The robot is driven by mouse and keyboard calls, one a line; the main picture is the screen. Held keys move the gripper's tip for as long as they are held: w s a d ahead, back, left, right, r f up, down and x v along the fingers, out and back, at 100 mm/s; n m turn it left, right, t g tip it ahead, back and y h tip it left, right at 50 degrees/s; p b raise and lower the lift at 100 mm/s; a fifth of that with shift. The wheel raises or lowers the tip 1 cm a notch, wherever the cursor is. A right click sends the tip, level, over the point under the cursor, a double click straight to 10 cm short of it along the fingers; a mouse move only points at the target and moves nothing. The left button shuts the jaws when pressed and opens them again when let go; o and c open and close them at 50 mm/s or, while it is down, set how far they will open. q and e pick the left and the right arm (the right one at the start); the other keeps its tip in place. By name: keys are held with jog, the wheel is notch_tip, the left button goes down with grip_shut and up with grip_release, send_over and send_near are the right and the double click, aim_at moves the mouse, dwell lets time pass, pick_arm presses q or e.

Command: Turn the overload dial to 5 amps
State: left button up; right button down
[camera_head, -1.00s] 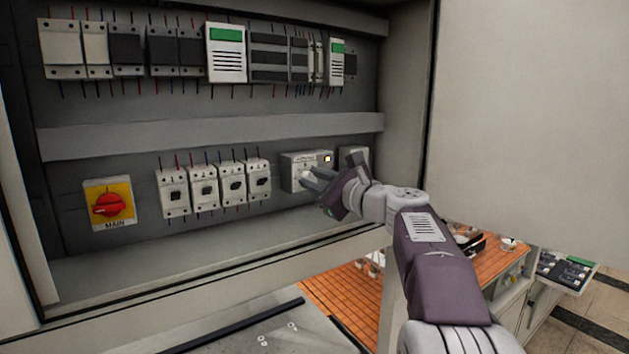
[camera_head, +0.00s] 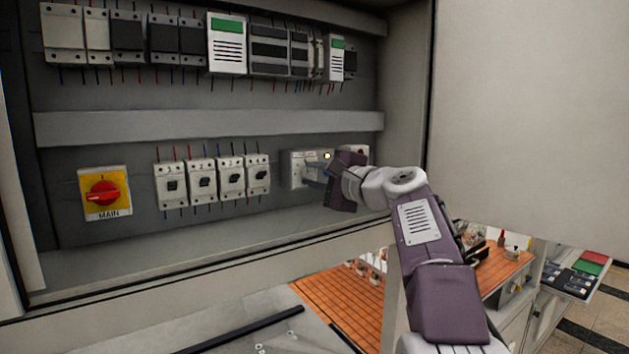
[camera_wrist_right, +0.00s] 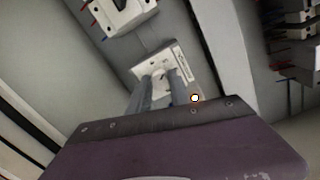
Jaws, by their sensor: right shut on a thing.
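The overload unit (camera_head: 297,165) is a pale grey box on the lower row of the cabinet's back panel, right of the breakers. In the right wrist view its face (camera_wrist_right: 146,70) shows with a light dial (camera_wrist_right: 159,80) on it. My right gripper (camera_head: 309,172) reaches it from the right; in the right wrist view its two grey fingers (camera_wrist_right: 160,87) are shut on the dial. The dial's pointer and scale are too small to read, and the fingers hide part of them. My left gripper is not in view.
A red MAIN switch (camera_head: 103,193) on a yellow plate sits at the lower left. Several white breakers (camera_head: 202,184) stand left of the overload unit. A grey duct (camera_head: 210,127) runs above them. The cabinet door (camera_head: 530,110) stands at the right.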

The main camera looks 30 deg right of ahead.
jog(key=shift+r+n, duration=0.1)
jog(key=shift+n, duration=0.4)
jog(key=c, duration=1.2)
grip_release()
jog(key=shift+w, duration=0.2)
jog(key=s+b, duration=0.1)
jog(key=s, duration=0.2)
jog(key=s+b, duration=0.1)
jog(key=s, duration=0.2)
jog(key=s+d+b, duration=0.1)
jog(key=s+b, duration=0.1)
jog(key=s, duration=0.1)
jog(key=shift+r, duration=0.1)
jog(key=shift+w, duration=0.1)
